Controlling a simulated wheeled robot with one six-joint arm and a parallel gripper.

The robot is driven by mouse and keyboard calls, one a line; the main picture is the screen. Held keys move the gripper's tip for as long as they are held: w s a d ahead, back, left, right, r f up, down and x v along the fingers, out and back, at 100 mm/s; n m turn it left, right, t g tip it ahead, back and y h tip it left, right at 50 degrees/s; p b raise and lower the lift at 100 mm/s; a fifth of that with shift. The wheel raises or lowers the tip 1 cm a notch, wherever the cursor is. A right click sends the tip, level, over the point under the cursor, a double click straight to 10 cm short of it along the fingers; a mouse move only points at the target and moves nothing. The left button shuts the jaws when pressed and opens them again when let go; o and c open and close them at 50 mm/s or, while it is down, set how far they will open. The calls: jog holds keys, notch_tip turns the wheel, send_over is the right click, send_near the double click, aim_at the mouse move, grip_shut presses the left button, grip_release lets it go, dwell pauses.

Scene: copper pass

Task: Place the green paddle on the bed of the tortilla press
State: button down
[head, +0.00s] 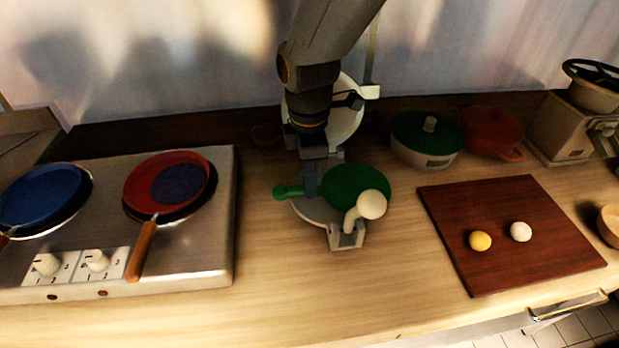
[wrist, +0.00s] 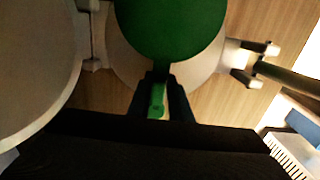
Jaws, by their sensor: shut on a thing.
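The green paddle (head: 352,184) is a flat round disc with a short handle. My gripper (head: 308,190) is shut on its handle, and the disc extends to the right over the bed of the tortilla press (head: 318,210). In the wrist view the green disc (wrist: 170,25) covers part of the pale press bed (wrist: 125,62), and the handle (wrist: 158,98) sits between the fingers. I cannot tell whether the disc touches the bed. The press's raised lid (head: 345,120) stands open behind, partly hidden by my arm. A white knobbed lever (head: 370,205) is at the front right.
A steel hob (head: 200,255) with a blue pan (head: 45,195) and a red pan (head: 165,180) is on the left. A brown board (head: 520,255) with a yellow ball (head: 480,240) and a white ball (head: 521,231) is on the right. A green-lidded pot (head: 425,140) and a red pot (head: 493,132) stand behind.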

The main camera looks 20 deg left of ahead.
jog(key=shift+f, duration=0.15)
jog(key=c, duration=1.6)
grip_release()
notch_tip(320, 180, up, 12)
jog(key=b, duration=0.3)
jog(key=shift+r, duration=0.2)
